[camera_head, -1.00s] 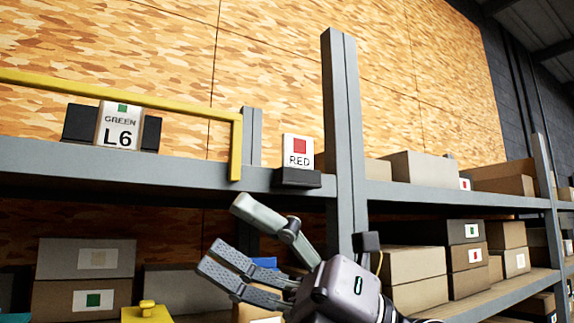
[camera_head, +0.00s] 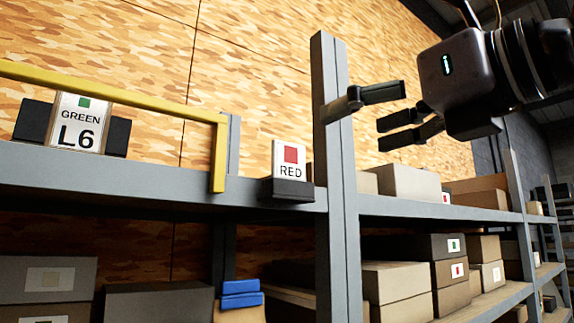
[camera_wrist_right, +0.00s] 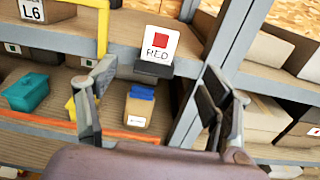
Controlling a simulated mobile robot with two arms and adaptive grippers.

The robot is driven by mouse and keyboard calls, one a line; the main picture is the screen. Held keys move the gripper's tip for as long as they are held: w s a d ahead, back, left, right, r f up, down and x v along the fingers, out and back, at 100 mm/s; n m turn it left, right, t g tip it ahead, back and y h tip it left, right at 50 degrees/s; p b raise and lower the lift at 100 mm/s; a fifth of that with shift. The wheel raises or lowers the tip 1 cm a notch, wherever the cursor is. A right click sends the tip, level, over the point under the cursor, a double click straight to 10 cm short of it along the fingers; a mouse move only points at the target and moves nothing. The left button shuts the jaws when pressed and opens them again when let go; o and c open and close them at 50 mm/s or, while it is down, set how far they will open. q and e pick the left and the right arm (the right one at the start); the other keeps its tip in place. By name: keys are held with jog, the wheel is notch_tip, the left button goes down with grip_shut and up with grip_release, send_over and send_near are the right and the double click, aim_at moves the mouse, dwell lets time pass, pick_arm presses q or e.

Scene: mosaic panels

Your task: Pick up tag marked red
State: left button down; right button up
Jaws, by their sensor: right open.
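The tag marked RED (camera_head: 290,160) is a white card with a red square. It stands upright in a dark holder (camera_head: 292,190) on the upper shelf, left of the grey post. It also shows in the right wrist view (camera_wrist_right: 158,46), ahead of and between the fingers. My right gripper (camera_head: 352,112) is open and empty, up and to the right of the tag, with its fingers pointing left near the post. In the right wrist view the open fingers (camera_wrist_right: 155,98) show at both sides. My left gripper is not in view.
A grey post (camera_head: 338,150) stands just right of the tag. A yellow rail (camera_head: 219,150) is to its left, with a GREEN L6 tag (camera_head: 80,122) beyond. Boxes (camera_head: 400,182) fill the shelf on the right. A blue item (camera_head: 241,293) lies on a box below.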

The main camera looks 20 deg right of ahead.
jog(key=p, duration=0.4)
send_near(291, 154)
jog(key=x, duration=0.5)
jog(key=shift+w+a+r, duration=0.1)
jog(key=shift+w+a, duration=0.05)
jog(key=shift+a, duration=0.1)
jog(key=p+x, duration=0.4)
jog(key=shift+w+d, duration=0.15)
jog(key=shift+w, duration=0.2)
jog(key=shift+w+f, duration=0.25)
jog(key=shift+w, duration=0.1)
jog(key=shift+s, duration=0.1)
jog(key=shift+c, duration=0.6)
jog(key=c, duration=0.9)
jog(key=shift+c, duration=0.2)
jog(key=shift+r, duration=0.15)
